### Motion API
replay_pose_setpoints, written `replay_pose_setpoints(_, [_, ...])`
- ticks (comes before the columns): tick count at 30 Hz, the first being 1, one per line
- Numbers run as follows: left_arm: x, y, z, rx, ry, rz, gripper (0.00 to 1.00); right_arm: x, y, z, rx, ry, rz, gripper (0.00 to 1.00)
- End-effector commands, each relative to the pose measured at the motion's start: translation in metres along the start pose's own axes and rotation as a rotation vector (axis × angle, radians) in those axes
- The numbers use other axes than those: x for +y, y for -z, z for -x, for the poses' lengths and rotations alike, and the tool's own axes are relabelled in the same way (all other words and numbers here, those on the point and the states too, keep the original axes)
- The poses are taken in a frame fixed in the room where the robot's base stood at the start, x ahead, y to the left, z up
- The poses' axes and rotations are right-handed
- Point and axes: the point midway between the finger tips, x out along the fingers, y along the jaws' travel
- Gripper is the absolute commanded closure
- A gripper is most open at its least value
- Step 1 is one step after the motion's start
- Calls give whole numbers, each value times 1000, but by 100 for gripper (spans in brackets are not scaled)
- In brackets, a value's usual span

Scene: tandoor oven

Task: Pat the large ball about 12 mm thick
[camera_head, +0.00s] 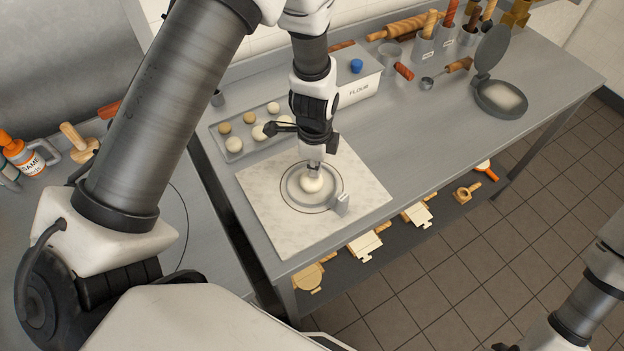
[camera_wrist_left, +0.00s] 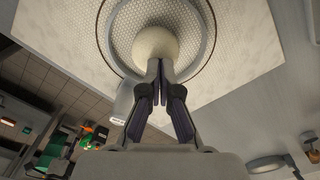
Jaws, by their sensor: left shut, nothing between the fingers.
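The large pale dough ball (camera_head: 312,185) sits inside a grey ring (camera_head: 291,190) on a pale marble-like board (camera_head: 262,190). In the left wrist view, the ball (camera_wrist_left: 155,43) looks round, on a finely patterned surface within the ring (camera_wrist_left: 205,45). My left gripper (camera_head: 315,166) points down right over the ball, shut and empty. In the left wrist view, its closed fingertips (camera_wrist_left: 160,68) overlap the ball's near edge; I cannot tell whether they touch it. A small grey tab (camera_head: 341,204) stands at the ring's edge. My right arm enters at lower right, its fingers out of sight.
A tray (camera_head: 233,150) of smaller balls lies behind the board, beside a flour box (camera_head: 358,88). A hinged round press (camera_head: 500,98) stands open at the back right. The counter right of the board is clear. Wooden tools lie on the shelf below.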

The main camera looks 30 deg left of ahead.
Motion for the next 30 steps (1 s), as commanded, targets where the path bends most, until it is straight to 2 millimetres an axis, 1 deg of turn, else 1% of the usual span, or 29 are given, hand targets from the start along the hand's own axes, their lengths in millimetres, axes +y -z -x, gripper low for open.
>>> replay_pose_setpoints(5, [0,0,-8,0,0,0,100,0,0,-7,0,0,0,60])
replay_pose_setpoints(12, [0,0,-7,0,0,0,100,0,0,-6,0,0,0,60])
replay_pose_setpoints(30, [0,0,-15,0,0,0,100,0,0,-12,0,0,0,60])
